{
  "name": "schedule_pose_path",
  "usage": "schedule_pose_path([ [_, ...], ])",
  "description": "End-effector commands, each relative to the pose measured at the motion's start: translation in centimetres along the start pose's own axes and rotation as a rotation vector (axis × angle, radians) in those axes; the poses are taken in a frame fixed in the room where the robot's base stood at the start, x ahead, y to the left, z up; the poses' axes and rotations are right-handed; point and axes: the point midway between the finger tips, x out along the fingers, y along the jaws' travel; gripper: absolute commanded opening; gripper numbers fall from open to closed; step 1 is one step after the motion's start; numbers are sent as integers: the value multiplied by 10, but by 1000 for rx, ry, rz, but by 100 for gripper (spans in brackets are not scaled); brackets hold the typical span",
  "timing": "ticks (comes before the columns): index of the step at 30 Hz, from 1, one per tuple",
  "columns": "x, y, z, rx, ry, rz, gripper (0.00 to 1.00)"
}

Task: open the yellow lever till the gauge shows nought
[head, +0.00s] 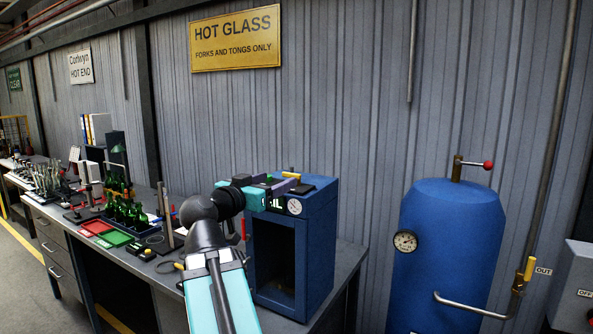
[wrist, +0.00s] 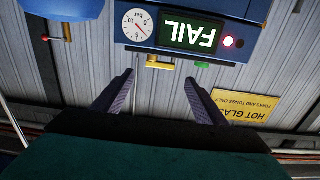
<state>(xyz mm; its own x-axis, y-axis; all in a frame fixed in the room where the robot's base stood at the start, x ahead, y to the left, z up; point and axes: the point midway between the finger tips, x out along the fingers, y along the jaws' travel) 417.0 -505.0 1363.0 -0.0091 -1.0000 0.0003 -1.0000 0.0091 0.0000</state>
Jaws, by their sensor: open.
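A yellow lever (wrist: 158,64) sits beside the gauge on the blue cabinet in the wrist view, which is upside down; in the head view a yellow piece (head: 291,175) shows at the cabinet's top. The white gauge (wrist: 139,27) has a red needle off centre; its exact reading is too small to tell. It also shows in the head view (head: 295,207). My gripper (wrist: 160,77) is open and empty, its fingers spread either side of the lever in the picture; contact cannot be told. In the head view my gripper (head: 296,184) is at the cabinet's top front.
Green bottles (head: 128,212) crowd the bench left.

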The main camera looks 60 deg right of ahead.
Motion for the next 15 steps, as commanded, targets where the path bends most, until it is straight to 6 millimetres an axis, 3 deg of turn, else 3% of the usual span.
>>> schedule_pose_path([
  [15, 42, 0, -3, -1, -2, 1, 66],
])
